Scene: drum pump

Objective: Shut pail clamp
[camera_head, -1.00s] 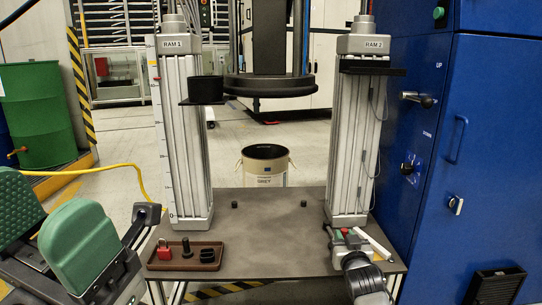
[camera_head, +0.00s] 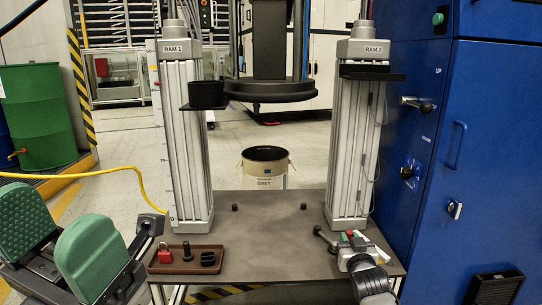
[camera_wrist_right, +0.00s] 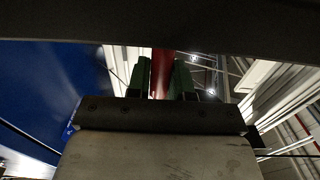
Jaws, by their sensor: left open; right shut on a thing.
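A cream pail (camera_head: 265,172) with a dark top and a printed label stands behind the table, between the two ram columns. Small parts at its rim are too small to tell apart as a clamp. My left gripper (camera_head: 60,240) is open and empty at the lower left, with its green pads apart. My right gripper (camera_head: 348,239) is at the table's right side, well away from the pail. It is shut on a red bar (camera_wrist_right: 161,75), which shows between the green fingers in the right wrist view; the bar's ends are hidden. A black-knobbed handle (camera_head: 322,234) is beside this gripper.
A brown tray (camera_head: 189,267) holds a red padlock and dark parts at the table's front left. Ram columns (camera_head: 184,140) (camera_head: 354,135) flank the table. A dark round plate (camera_head: 270,91) hangs above. A blue cabinet (camera_head: 475,150) stands right. The table middle is mostly clear.

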